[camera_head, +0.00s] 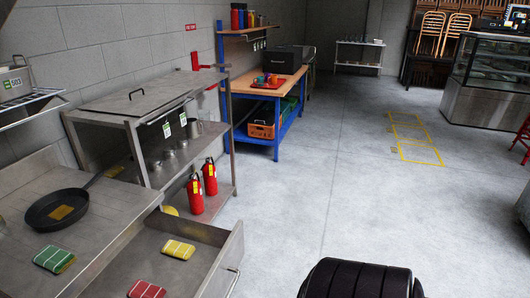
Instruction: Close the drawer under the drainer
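The metal drainer (22,201) is at the left, with a black frying pan (58,208) and a green striped cloth or sponge (55,259) on it. The drawer (213,234) under it is pulled out towards the right, well open. In the drawer lie a yellow striped piece (178,249) and a red striped piece (147,289). The drawer's front has a bar handle (234,281) at the bottom of the view. The drawer's near part is cut off by the picture edge. Neither of my grippers is in view.
A steel table with shelves (150,95) stands behind the drawer, with two red extinguishers (194,196) on its lower shelf. A blue-legged workbench (262,90) stands farther back. The concrete floor (340,180) right of the drawer is clear. A glass display counter (490,65) is at far right.

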